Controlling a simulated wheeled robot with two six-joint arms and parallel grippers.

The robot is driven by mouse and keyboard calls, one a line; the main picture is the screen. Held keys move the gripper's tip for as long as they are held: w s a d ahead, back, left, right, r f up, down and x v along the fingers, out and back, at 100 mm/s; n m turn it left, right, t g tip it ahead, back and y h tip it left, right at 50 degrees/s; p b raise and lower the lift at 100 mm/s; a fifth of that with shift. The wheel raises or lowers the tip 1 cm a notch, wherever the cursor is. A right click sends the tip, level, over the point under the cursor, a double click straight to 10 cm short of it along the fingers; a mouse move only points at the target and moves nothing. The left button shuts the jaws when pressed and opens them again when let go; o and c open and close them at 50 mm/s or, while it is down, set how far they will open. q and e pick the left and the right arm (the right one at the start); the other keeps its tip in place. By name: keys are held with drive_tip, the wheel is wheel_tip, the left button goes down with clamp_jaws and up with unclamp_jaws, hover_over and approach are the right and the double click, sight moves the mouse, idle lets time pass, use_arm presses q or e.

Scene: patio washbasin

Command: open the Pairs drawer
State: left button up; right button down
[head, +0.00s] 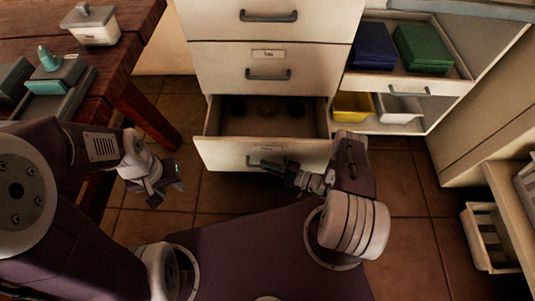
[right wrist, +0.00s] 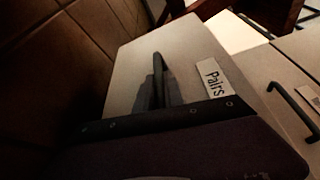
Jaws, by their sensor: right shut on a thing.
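The Pairs drawer (head: 222,155) is the lowest drawer of the white cabinet in the head view and stands pulled out, with a few dark round shapes inside. Its label (right wrist: 213,78) reads "Pairs" in the right wrist view. The gripper's dark fingers (right wrist: 152,85) also show against the white front in the right wrist view. My left gripper (head: 166,186) hangs over the floor left of the drawer, touching nothing; its finger gap is unclear.
Two shut drawers with grey handles (head: 268,75) are above. An open shelf (head: 430,86) on the right holds blue and green folded cloths and bins. A wooden table (head: 120,60) stands left. A white crate (head: 487,238) is at lower right. Tiled floor is clear left of the drawer.

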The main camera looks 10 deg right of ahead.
drive_tip(key=s+a+p, duration=0.1)
drive_tip(key=s+p, duration=0.1)
drive_tip(key=s, duration=0.4)
drive_tip(key=shift+a, duration=0.35)
drive_tip(key=shift+s, duration=0.1)
drive_tip(key=c, duration=1.5)
unclamp_jaws()
drive_tip(key=shift+o, duration=0.2)
drive_tip(key=p+v, duration=0.2)
drive_tip(key=v, duration=0.7)
